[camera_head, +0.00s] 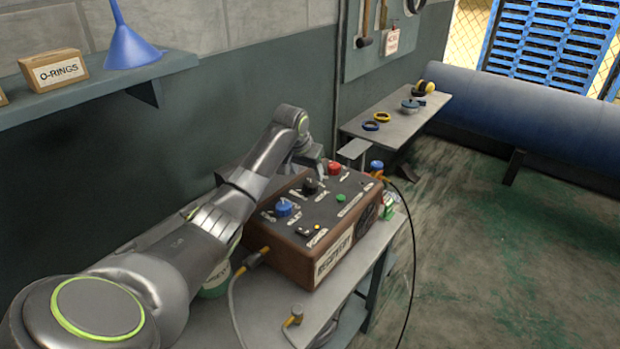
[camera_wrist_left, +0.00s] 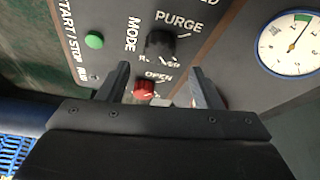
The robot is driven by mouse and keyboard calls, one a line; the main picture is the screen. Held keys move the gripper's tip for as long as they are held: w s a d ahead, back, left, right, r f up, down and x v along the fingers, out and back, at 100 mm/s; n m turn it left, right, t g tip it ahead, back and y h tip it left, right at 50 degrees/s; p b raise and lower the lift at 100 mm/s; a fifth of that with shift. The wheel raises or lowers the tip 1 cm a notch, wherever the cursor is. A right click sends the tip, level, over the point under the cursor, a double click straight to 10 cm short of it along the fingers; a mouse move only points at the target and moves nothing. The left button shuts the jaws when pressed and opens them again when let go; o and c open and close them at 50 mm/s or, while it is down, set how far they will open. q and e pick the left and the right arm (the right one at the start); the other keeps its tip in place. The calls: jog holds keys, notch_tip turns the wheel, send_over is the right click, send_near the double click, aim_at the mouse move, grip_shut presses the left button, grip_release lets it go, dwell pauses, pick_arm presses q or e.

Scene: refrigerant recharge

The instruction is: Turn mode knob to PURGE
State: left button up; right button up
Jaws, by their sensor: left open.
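The black mode knob (camera_head: 310,186) is on the top panel of a brown recharge machine (camera_head: 296,249). In the left wrist view the mode knob (camera_wrist_left: 160,43) sits below the word PURGE and beside the word MODE. Which label it points to is too small to tell. My left gripper (camera_head: 314,160) is above the rear of the panel, its tips partly hidden in the head view. In the left wrist view its open fingers (camera_wrist_left: 158,78) straddle the red knob's area in the picture, short of the mode knob, with nothing between them at the mode knob. My right gripper is out of view.
On the panel are a blue knob (camera_head: 283,208), a red knob (camera_head: 334,168) and a green button (camera_head: 341,197). A gauge (camera_wrist_left: 289,43) shows in the wrist view. Hoses hang beside the machine. A shelf (camera_head: 110,84) runs along the left wall; open floor lies right.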

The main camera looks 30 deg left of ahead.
aim_at(311, 183)
pick_arm(q)
jog(key=x, duration=0.3)
jog(key=shift+w+d+f, duration=0.15)
jog(key=shift+f, duration=0.15)
jog(key=shift+x, duration=0.9)
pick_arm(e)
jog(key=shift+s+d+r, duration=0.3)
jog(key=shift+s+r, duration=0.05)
pick_arm(q)
jog(key=shift+p, duration=0.3)
jog(key=c, duration=1)
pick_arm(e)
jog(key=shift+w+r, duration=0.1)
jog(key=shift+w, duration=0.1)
